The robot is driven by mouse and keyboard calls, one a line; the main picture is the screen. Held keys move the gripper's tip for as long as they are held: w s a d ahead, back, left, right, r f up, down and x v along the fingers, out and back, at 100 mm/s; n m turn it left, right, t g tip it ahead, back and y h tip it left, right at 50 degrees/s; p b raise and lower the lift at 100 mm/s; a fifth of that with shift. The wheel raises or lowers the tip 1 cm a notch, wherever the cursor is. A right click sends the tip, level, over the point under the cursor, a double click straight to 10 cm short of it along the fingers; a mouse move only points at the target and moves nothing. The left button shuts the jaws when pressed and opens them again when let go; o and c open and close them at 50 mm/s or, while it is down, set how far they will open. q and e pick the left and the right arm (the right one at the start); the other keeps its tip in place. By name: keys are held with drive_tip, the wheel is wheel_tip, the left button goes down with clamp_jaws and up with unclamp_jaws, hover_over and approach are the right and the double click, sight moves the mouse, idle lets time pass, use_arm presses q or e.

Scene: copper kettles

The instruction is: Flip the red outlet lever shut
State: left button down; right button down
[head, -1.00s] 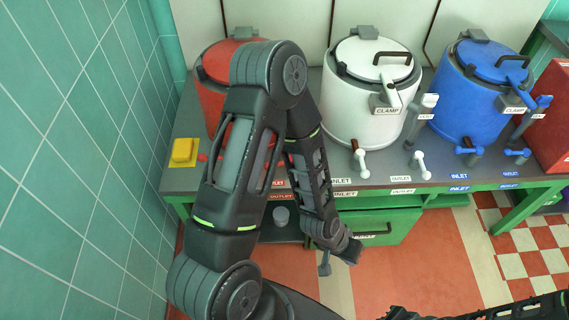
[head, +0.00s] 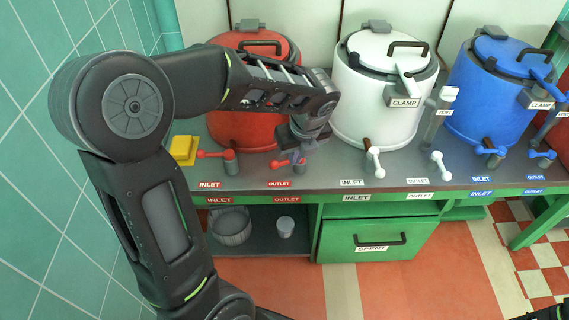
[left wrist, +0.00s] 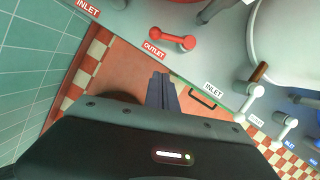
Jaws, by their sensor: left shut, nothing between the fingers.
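The red outlet lever (head: 276,163) sits on the bench front before the red kettle (head: 242,115), above the red OUTLET label (head: 281,184). Its handle points left, roughly along the bench edge. My left gripper (head: 297,159) is right at the lever in the head view and hides part of it; whether they touch is unclear. In the left wrist view the whole red outlet lever (left wrist: 172,39) shows, and the shut, empty fingers of my left gripper (left wrist: 162,76) appear below it in the picture, visibly apart. My right gripper is not in view.
The red inlet lever (head: 215,154) and a yellow block (head: 183,150) lie to the left. The white kettle (head: 378,110), with its white levers (head: 374,160), stands close on the right. The green drawer (head: 376,240) is below the bench edge.

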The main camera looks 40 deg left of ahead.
sight(287, 161)
use_arm(q)
drive_tip(key=shift+f, duration=0.1)
drive_tip(key=x, duration=0.3)
drive_tip(key=w+a+b+x, duration=0.1)
drive_tip(key=x, duration=0.3)
drive_tip(key=a+b+x, duration=0.1)
drive_tip(key=x, duration=0.3)
drive_tip(key=shift+w+a+r, duration=0.15)
drive_tip(key=shift+w+r, duration=0.05)
drive_tip(key=shift+w, duration=0.1)
drive_tip(key=shift+w+a+f, duration=0.1)
drive_tip(key=shift+w+a, duration=0.15)
drive_tip(key=shift+a, duration=0.1)
